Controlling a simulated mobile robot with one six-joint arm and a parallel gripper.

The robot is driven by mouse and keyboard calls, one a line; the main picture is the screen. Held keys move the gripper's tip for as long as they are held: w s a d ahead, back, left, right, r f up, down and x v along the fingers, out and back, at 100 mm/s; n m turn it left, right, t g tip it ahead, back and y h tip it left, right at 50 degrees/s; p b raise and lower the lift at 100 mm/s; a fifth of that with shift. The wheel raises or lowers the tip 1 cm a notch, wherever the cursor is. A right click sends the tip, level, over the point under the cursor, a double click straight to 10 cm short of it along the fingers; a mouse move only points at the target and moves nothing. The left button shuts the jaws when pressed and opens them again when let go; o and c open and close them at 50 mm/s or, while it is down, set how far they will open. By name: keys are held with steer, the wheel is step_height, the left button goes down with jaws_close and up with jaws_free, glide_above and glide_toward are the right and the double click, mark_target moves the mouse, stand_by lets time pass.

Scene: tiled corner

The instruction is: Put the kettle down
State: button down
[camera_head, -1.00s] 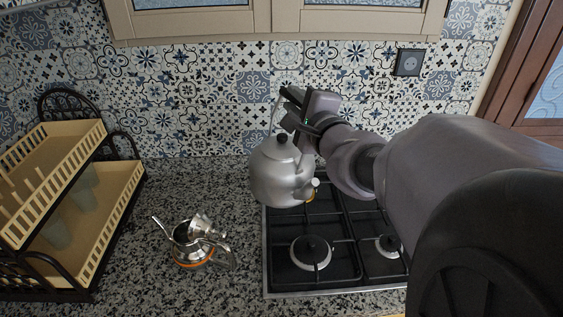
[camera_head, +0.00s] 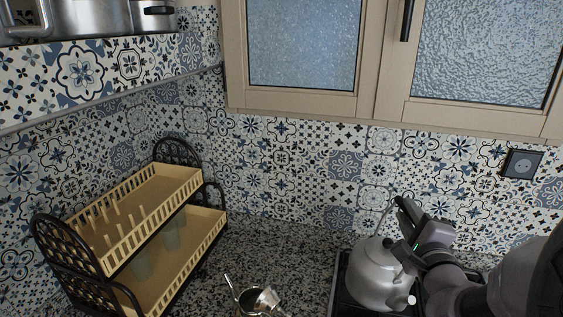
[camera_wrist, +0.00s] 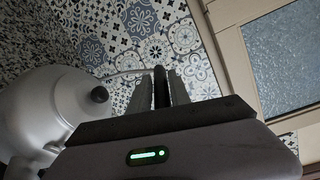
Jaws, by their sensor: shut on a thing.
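The silver kettle (camera_head: 374,277) with a black lid knob is upright at the left part of the gas stove, in the lower right of the head view. In the wrist view the kettle (camera_wrist: 45,110) fills the left side. My gripper (camera_head: 402,206) is shut on its thin raised handle, which runs between the fingers in the wrist view (camera_wrist: 161,80). The kettle hides the stove part under it; I cannot tell whether its base touches the grate.
The black gas stove (camera_head: 343,303) is mostly cut off below. A small shiny pot (camera_head: 262,300) stands on the speckled counter (camera_head: 270,252) to its left. A two-tier dish rack (camera_head: 215,232) stands further left. Tiled wall and cabinets (camera_head: 295,100) are behind and above.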

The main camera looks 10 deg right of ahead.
steer(key=shift+w+d+r+p, duration=0.15)
steer(key=shift+w+d+p, duration=0.45)
steer(key=shift+p, duration=0.5)
steer(key=w+d+f+b, duration=0.2)
steer(key=w+d+f, duration=0.2)
steer(key=w, duration=0.2)
steer(key=shift+w+d+f, duration=0.15)
steer(key=shift+w+f, duration=0.25)
steer(key=shift+f+b, duration=0.3)
steer(key=shift+b, duration=0.1)
steer(key=c, duration=1.2)
jaws_free()
